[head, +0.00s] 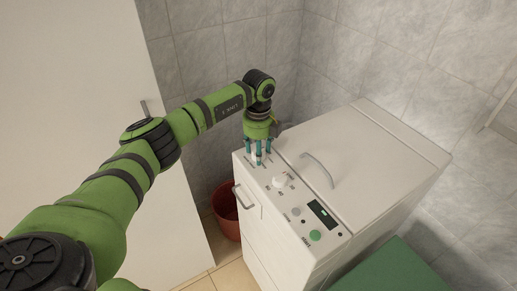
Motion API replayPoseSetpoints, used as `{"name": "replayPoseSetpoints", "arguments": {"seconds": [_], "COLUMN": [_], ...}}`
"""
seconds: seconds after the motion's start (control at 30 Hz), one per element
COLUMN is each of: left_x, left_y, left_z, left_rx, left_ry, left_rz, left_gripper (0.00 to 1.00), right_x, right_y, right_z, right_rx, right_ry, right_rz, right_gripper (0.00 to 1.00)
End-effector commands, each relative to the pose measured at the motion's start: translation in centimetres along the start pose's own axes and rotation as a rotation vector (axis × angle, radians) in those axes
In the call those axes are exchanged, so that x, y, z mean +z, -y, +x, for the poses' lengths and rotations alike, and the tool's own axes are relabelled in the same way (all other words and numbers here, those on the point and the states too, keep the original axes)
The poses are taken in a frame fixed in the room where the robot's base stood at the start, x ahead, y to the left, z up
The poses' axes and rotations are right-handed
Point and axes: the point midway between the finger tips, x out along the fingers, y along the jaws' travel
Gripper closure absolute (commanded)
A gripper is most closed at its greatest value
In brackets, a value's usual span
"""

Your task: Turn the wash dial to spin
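A white washing machine (375,150) stands against the tiled wall, with controls along its top front edge. My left gripper (258,157) points down at the far left end of this control strip. Its teal fingers are spread around a small white dial there, mostly hidden by them. I cannot tell whether they touch or grip it. A second white dial (282,181), with printed marks around it, stands uncovered just to the right and nearer me. I cannot read which dial is the wash dial or where spin is. My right gripper is out of view.
A dark display (322,214), a grey button (296,211) and a green button (316,236) lie further along the strip. A lid handle (318,168) rises behind the dials. A red bucket (227,213) stands left of the machine, beside a white cabinet (85,80).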

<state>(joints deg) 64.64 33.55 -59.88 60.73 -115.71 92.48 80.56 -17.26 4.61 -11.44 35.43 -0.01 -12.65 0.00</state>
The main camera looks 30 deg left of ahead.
Motion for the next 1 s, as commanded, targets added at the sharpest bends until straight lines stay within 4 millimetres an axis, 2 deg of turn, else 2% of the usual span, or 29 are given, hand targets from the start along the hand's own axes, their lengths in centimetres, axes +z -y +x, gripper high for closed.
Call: {"name": "replayPoseSetpoints", "arguments": {"seconds": [0.03,0.07,0.1,0.57,1.0], "left_x": [0.0,0.0,0.0,0.1,0.1], "left_y": [0.0,0.0,0.0,0.0,0.0], "left_z": [0.0,0.0,0.0,0.1,0.2], "left_rx": [0.000,0.000,0.000,0.000,0.000], "left_ry": [0.000,0.000,0.000,0.002,0.002], "left_rz": [0.000,0.000,0.000,0.067,0.423], "left_gripper": [0.77,0.89,0.93,0.93,0.93], "right_x": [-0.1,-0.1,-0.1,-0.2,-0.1], "right_y": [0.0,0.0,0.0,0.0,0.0], "right_z": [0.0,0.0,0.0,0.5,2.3], "right_rx": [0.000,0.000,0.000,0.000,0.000], "right_ry": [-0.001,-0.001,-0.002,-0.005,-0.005], "right_rz": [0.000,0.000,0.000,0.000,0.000], "right_gripper": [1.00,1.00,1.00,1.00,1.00]}}
